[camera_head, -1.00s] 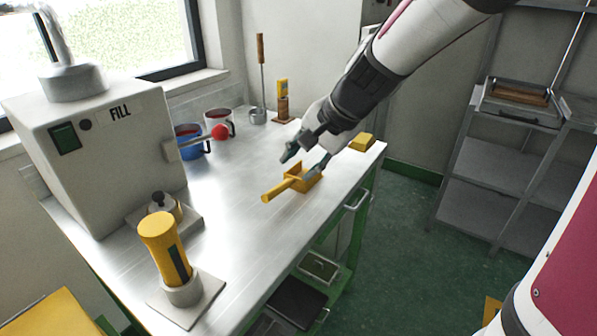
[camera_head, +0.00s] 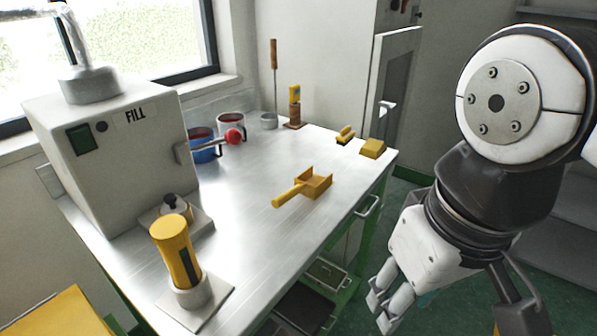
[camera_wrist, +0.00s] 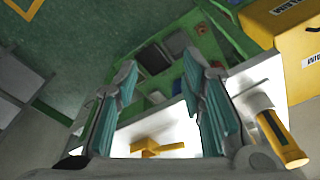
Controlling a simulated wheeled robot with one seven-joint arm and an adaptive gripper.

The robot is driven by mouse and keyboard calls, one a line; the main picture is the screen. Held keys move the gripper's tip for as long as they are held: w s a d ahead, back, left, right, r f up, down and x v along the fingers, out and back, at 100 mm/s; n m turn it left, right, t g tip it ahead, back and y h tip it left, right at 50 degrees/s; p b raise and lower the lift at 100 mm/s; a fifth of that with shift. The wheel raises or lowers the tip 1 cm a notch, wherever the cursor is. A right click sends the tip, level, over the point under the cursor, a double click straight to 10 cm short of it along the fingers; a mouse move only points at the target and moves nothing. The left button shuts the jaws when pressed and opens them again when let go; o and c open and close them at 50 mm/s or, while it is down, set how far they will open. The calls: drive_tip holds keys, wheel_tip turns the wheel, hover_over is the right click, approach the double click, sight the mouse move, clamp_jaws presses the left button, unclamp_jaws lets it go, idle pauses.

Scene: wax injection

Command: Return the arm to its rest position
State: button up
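My gripper (camera_head: 382,306) hangs at the right of the head view, off the table's right side, with my arm folded above it. In the wrist view my gripper (camera_wrist: 160,92) shows its two teal-lined fingers spread apart with nothing between them. The yellow scoop-like tool (camera_head: 304,187) lies on the steel table (camera_head: 262,240), clear of my gripper. It also shows in the wrist view (camera_wrist: 155,148), beyond the fingers.
A FILL machine (camera_head: 120,150) stands at the table's left, with a yellow cylinder (camera_head: 177,252) in front. Mugs (camera_head: 231,122) and a yellow block (camera_head: 372,148) sit toward the back. A grey cabinet door (camera_head: 392,85) stands behind. Green floor lies right of the table.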

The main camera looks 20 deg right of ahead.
wheel_tip(320, 180, up, 14)
drive_tip(key=t+p, duration=0.2)
drive_tip(key=p, duration=1)
drive_tip(key=shift+d+f+t, duration=0.2)
drive_tip(key=shift+f+t, duration=0.05)
drive_tip(key=shift+t, duration=0.05)
drive_tip(key=shift+w+a, duration=0.1)
drive_tip(key=shift+w, duration=0.05)
drive_tip(key=shift+c, duration=0.4)
